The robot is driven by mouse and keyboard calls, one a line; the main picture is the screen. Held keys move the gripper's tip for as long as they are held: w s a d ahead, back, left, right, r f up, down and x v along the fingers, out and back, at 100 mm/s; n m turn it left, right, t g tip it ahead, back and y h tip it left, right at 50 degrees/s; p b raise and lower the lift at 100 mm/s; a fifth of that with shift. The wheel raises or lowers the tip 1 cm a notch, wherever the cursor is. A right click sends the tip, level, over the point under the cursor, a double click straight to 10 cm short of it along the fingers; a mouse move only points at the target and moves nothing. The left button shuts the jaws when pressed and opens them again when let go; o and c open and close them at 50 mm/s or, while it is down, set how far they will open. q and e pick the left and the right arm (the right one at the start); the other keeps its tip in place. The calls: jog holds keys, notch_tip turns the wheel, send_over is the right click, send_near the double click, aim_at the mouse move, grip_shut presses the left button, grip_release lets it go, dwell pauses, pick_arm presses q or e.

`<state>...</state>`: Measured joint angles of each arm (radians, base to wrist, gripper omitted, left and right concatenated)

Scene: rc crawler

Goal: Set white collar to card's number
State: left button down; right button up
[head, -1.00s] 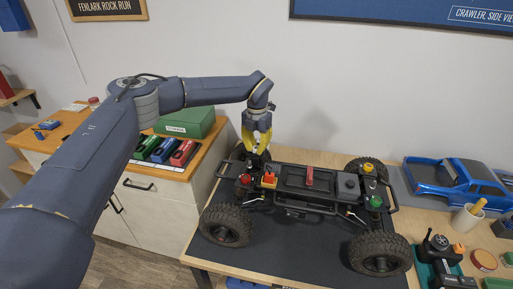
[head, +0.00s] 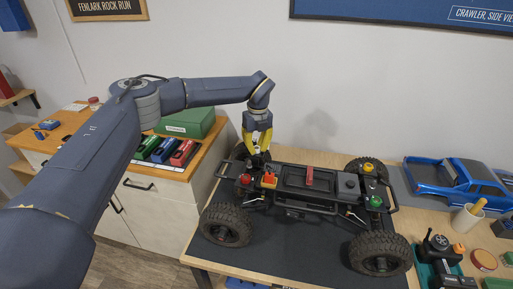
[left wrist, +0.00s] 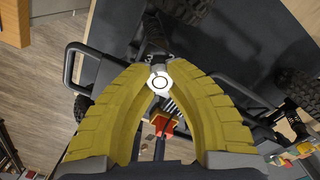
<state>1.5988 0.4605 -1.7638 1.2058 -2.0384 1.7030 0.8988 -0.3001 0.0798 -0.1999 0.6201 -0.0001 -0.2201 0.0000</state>
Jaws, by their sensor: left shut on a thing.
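The RC crawler (head: 325,196) stands on a dark mat with its chassis open. Its red collar (head: 245,179), yellow collar (head: 368,168) and green collar (head: 376,202) show at three corners. My left gripper (head: 257,151) points down at the crawler's far left corner and is shut on the white collar. My right gripper is not in view. I cannot make out a number card.
A green box (head: 187,122) and coloured cases sit on the cabinet at left. The mat in front of the crawler is clear.

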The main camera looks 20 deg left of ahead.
aim_at(258, 148)
pick_arm(q)
jog(key=shift+n, duration=1.1)
jog(key=c, duration=1.1)
grip_release()
jog(key=r, duration=1.2)
jog(key=shift+s+d, duration=0.1)
jog(key=shift+d, duration=0.15)
